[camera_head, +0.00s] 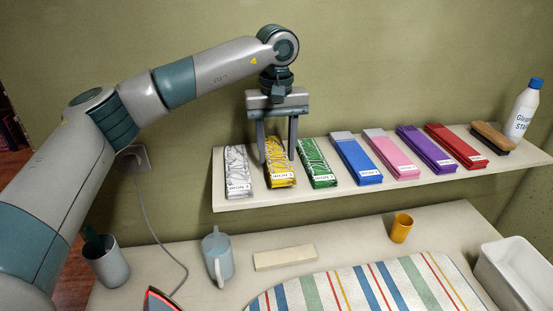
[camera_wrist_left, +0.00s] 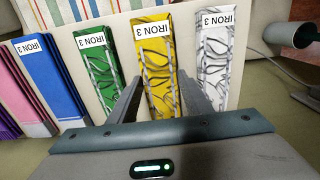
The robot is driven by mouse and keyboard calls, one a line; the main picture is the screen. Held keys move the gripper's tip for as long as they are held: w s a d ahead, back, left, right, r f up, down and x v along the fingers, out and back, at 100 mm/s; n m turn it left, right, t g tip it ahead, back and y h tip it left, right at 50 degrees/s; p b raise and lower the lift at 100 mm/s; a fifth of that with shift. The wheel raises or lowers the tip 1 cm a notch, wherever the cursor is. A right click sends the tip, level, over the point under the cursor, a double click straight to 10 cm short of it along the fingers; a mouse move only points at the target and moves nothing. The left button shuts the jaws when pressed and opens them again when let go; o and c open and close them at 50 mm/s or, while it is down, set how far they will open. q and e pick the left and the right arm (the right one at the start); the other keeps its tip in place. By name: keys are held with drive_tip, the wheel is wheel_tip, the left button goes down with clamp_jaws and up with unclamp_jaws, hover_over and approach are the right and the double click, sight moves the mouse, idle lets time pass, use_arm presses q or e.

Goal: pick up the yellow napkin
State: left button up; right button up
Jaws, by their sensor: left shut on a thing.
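The yellow napkin (camera_head: 281,174) is a flat folded piece with a dark line pattern and a white label. It lies on the wall shelf between a white patterned napkin (camera_head: 237,170) and a green patterned napkin (camera_head: 316,164). My left gripper (camera_head: 277,158) reaches down from above with one finger on each side of the yellow napkin and is shut on it. In the left wrist view, the yellow napkin (camera_wrist_left: 156,58) runs between the two fingers, its label "IRON 3" in sight. The napkin still appears level with its neighbours. My right gripper is not in view.
Blue (camera_head: 355,159), pink (camera_head: 391,155), purple (camera_head: 426,149) and red (camera_head: 455,146) folded pieces, a brush (camera_head: 492,138) and a bottle (camera_head: 524,110) share the shelf (camera_head: 330,197).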

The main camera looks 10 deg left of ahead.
use_arm(q)
wheel_tip(320, 180, up, 2)
drive_tip(key=shift+s+d+r+b, duration=0.1)
drive_tip(key=shift+b, duration=0.6)
drive_tip(key=s+d+r+b, duration=0.4)
drive_tip(key=s+r, duration=0.3)
drive_tip(key=s, duration=0.3)
drive_tip(key=shift+s+b, duration=0.35)
drive_tip(key=shift+d, duration=0.1)
drive_tip(key=shift+f, duration=0.1)
